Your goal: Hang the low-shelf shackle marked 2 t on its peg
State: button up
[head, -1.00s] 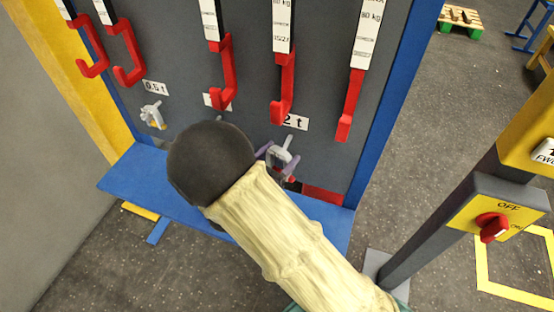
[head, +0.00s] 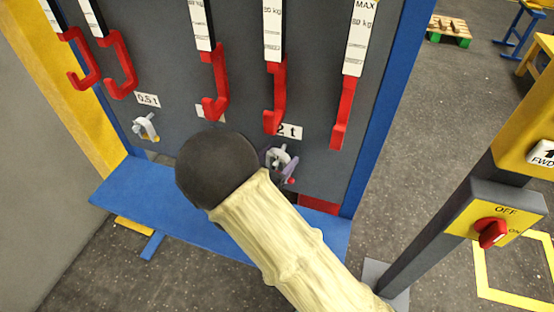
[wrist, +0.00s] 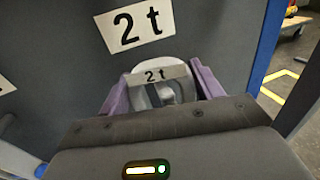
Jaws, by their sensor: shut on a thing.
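The grey 2 t shackle (head: 277,158) is between the purple fingers of my gripper (head: 277,161), in front of the dark board (head: 330,175). In the wrist view the shackle (wrist: 165,68) carries a tag (wrist: 158,76) reading 2 t, and the fingers of my gripper (wrist: 161,90) close on its sides. The board's 2 t label (head: 289,131) is just above it; this label (wrist: 136,25) is also large in the wrist view. The peg under that label does not show clearly; the shackle and gripper cover that area. I cannot tell whether the shackle touches the peg.
Another shackle (head: 146,127) hangs under the 0.5 t label (head: 148,99) at left. Red hooks (head: 275,105) jut out above. A blue shelf (head: 130,190) lies below my arm. A switch post (head: 440,235) stands at right.

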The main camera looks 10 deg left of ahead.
jog(key=shift+w+f, duration=0.15)
jog(key=shift+f, duration=0.1)
dwell(0.6)
jog(key=o, duration=1.5)
jog(key=shift+f, duration=0.1)
jog(key=v, duration=1.7)
jog(key=shift+s+a, duration=0.15)
jog(key=shift+s, duration=0.05)
